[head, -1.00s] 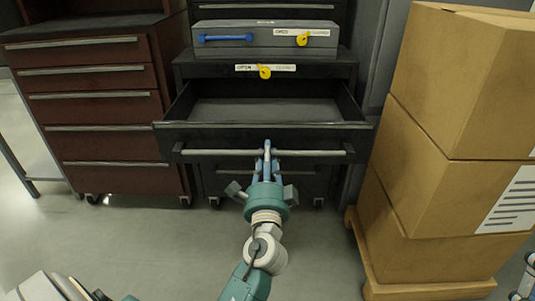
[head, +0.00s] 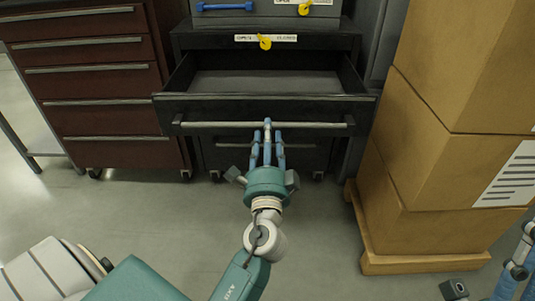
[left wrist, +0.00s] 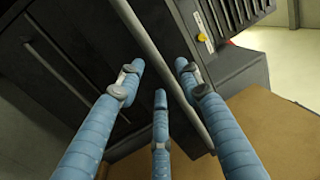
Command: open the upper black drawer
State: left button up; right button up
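The upper black drawer (head: 235,109) stands pulled out of its black cabinet (head: 340,41), and its empty inside shows. Its long grey bar handle (head: 210,125) runs across the front and also crosses the left wrist view (left wrist: 158,62). My left gripper (head: 267,132) is at the middle of this handle, its blue fingers spread on both sides of the bar. In the left wrist view, the fingers (left wrist: 160,80) are apart, with the bar between them and not clamped. My right gripper (head: 520,258) shows only in part at the lower right edge.
A dark red drawer cabinet (head: 85,88) stands at the left. Stacked cardboard boxes (head: 430,170) on a wooden pallet (head: 425,262) stand close at the right. A grey case with a blue handle (head: 265,20) sits on the black cabinet. The floor (head: 150,215) in front is clear.

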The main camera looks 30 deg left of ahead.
pick_arm(q)
jog(key=v, duration=0.8)
jog(key=shift+s, duration=0.3)
jog(key=shift+d, duration=0.15)
